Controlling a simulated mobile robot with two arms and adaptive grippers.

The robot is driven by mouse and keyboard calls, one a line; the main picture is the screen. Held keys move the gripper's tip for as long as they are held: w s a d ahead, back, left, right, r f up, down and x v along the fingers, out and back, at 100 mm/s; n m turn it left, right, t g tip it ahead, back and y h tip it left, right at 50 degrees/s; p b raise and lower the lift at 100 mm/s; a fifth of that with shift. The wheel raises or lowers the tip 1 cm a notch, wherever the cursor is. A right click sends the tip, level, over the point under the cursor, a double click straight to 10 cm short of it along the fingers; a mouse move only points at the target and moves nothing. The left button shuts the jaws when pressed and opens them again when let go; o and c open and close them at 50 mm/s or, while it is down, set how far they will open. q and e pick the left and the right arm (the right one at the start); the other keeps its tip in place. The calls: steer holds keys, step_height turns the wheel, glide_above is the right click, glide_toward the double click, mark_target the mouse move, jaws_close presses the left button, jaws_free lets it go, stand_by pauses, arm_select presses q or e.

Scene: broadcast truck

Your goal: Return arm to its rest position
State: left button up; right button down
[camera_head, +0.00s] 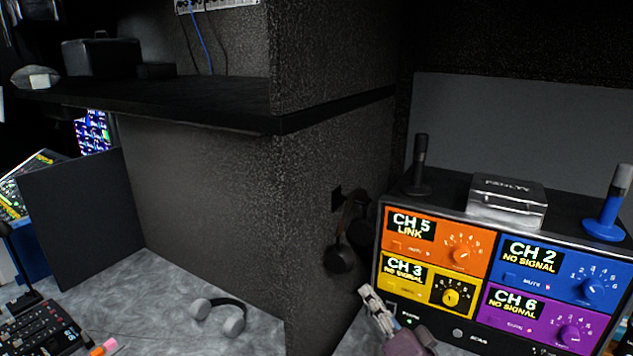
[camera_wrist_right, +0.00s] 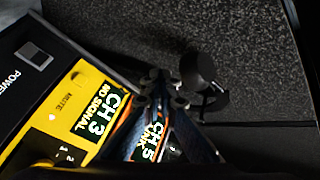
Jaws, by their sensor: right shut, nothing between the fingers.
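My right gripper (camera_head: 367,292) is at the lower middle right of the head view, in front of the lower left part of the audio unit (camera_head: 457,332). Its fingers are together and hold nothing. In the right wrist view its fingers (camera_wrist_right: 163,80) show at the middle, over the CH 3 and CH 5 labels. The orange CH 5 panel (camera_head: 425,246) reads LINK. The yellow CH 3 panel (camera_head: 410,286), blue CH 2 panel (camera_head: 545,285) and purple CH 6 panel (camera_head: 505,318) read NO SIGNAL. My left gripper is not in view.
Black headphones (camera_head: 341,258) hang on the dark partition (camera_head: 310,200) left of the unit. A black microphone (camera_head: 420,165), a silver box (camera_head: 507,203) and a blue microphone (camera_head: 609,208) stand on top. Grey headphones (camera_head: 218,315) lie on the counter (camera_head: 165,310).

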steer(key=s+a+f+n+g, duration=0.2)
steer(key=s+f+n+g, duration=0.25)
steer(key=s+f, duration=0.4)
steer(key=s+a+f+n+g, duration=0.25)
steer(key=s+f+g, duration=0.25)
steer(key=s+f, duration=0.35)
steer(key=s+d+f+n+g+h, duration=0.1)
steer(key=s+d+f+g+h, duration=0.3)
steer(key=s, duration=0.5)
steer(key=s+d+f+g+h, duration=0.1)
steer(key=s+d+f+h, duration=0.1)
steer(key=s+d, duration=0.6)
steer(key=s+a+f+g, duration=0.1)
steer(key=s+f, duration=0.1)
steer(key=f, duration=1.1)
steer(key=s+a+f+g, duration=0.1)
steer(key=f, duration=1.2)
steer(key=s+d+f, duration=0.3)
steer(key=s+f, duration=1.3)
steer(key=s, duration=0.1)
steer(key=shift+s+f+g+b, duration=0.2)
steer(key=shift+f+g+b, duration=0.05)
steer(key=shift+g+b, duration=0.1)
